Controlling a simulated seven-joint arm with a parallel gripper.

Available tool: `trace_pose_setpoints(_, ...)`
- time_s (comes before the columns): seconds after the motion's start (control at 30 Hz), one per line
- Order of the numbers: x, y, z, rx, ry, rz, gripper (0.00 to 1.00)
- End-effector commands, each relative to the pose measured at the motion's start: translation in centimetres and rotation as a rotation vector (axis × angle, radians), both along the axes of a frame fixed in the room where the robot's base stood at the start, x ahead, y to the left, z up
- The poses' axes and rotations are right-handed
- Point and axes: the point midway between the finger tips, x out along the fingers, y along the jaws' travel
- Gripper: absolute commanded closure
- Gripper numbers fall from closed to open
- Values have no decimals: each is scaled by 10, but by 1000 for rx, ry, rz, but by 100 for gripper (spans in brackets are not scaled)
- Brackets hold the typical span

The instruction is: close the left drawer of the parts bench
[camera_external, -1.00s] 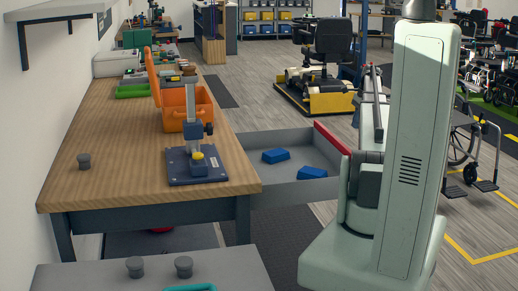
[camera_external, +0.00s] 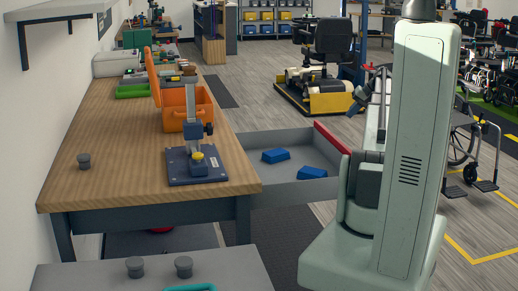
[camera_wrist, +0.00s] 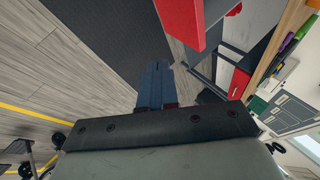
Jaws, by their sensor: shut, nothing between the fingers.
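The parts bench's left drawer (camera_external: 300,191) stands pulled out from the bench side in the external view. It is a grey tray with a red front (camera_external: 332,137) and blue blocks (camera_external: 276,156) inside. In the wrist view its red front (camera_wrist: 183,22) is at the top. My gripper (camera_wrist: 157,68) shows there with its dark blue fingers together and nothing between them, below the red front in the picture and apart from it. In the external view my gripper (camera_external: 355,107) shows small beside my arm, beyond the drawer front; my arm hides part of that area.
The wooden bench top (camera_external: 110,130) carries a small press (camera_external: 195,160), an orange bin (camera_external: 187,105) and a grey knob (camera_external: 84,161). Another red panel (camera_wrist: 238,83) shows on the bench in the wrist view. A wheelchair (camera_external: 468,150) stands to the right. Floor is clear before the drawer.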

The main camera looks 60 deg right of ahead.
Motion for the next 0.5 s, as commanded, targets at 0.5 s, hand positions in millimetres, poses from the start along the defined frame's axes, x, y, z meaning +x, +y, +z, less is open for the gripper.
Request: trace_pose_setpoints(0.5, 6, -3, -5, -243, -37, 302, 100)
